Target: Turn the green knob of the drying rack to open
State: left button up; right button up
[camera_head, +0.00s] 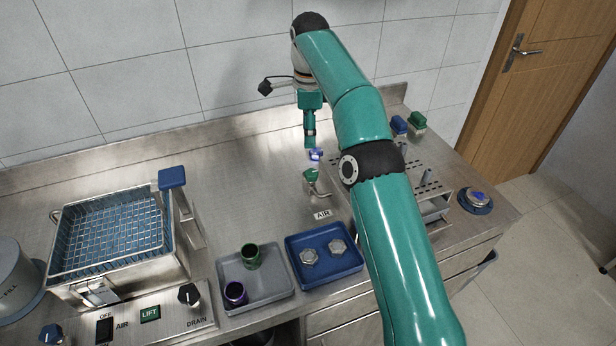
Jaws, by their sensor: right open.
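The drying rack (432,205) is the perforated metal stand to the right, partly hidden behind my right arm. My right gripper (312,148) points down above and slightly behind the green knob. It is open and appears apart from the knob. A small blue-violet piece (316,155) shows right at its tips; I cannot tell what it belongs to. My left gripper is out of view.
A blue tray (359,265) with two metal nuts and a grey tray (285,292) with green and purple cups lie in front. A wire basket (110,230) in a metal tank stands left.

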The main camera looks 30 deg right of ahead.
aim_at(309, 172)
notch_tip(309, 172, down, 11)
jog(key=b, duration=0.4)
jog(key=shift+s+f, duration=0.1)
jog(key=shift+f, duration=0.65)
jog(key=shift+a, duration=0.1)
jog(key=c, duration=1.2)
